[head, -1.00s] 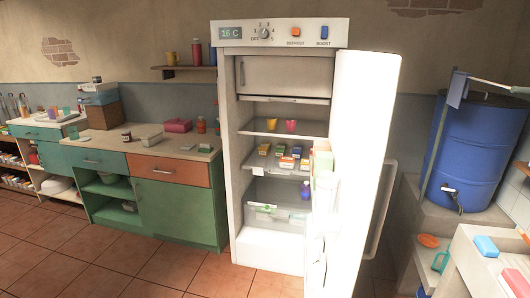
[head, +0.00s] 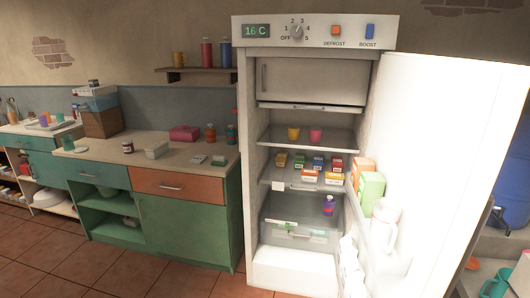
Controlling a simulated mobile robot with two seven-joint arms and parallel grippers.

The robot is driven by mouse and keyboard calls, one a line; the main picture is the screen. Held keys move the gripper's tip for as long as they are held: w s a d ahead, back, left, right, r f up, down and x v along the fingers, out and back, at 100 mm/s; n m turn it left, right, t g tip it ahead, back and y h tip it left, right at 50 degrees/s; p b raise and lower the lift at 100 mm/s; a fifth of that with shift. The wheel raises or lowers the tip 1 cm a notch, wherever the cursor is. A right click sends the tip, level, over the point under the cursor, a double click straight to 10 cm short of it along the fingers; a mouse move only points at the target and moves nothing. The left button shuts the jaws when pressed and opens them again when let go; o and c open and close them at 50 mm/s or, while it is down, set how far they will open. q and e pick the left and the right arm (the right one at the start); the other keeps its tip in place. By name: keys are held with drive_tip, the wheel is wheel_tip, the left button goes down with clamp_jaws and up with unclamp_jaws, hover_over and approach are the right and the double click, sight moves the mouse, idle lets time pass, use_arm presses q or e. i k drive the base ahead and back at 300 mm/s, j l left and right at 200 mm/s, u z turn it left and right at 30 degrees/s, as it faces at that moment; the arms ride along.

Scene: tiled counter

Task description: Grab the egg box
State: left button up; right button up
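I cannot pick out an egg box with certainty. The open fridge (head: 308,55) stands right of centre, its white door (head: 440,150) swung out to the right. Several small coloured boxes (head: 310,176) stand on its middle shelf. A dark bottle (head: 328,206) shows at the clear lower drawer (head: 285,226). The door racks hold a green-and-orange carton (head: 371,190), a white jug (head: 384,222) and white items lower down, too unclear to name. Neither of my grippers is in view.
Left of the fridge, a green cabinet's counter (head: 105,152) holds a pink box (head: 184,133), a whitish tub (head: 156,150), a dark jar (head: 127,144) and bottles. Tiled floor (head: 120,272) is clear in front of the cabinets.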

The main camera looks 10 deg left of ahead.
sight(155, 151)
drive_tip(key=i+j, duration=0.55)
drive_tip(key=j, duration=0.3)
drive_tip(key=i+j, duration=0.6)
drive_tip(key=j, duration=0.2)
drive_tip(key=i+j, duration=0.15)
drive_tip(key=j, duration=0.2)
drive_tip(key=i+j, duration=0.2)
drive_tip(key=j, duration=0.15)
drive_tip(key=i+j, duration=0.15)
drive_tip(key=j, duration=0.2)
drive_tip(key=i+j, duration=0.2)
drive_tip(key=j, duration=0.15)
drive_tip(key=i+j+z, duration=0.1)
drive_tip(key=j, duration=0.2)
drive_tip(key=i, duration=0.05)
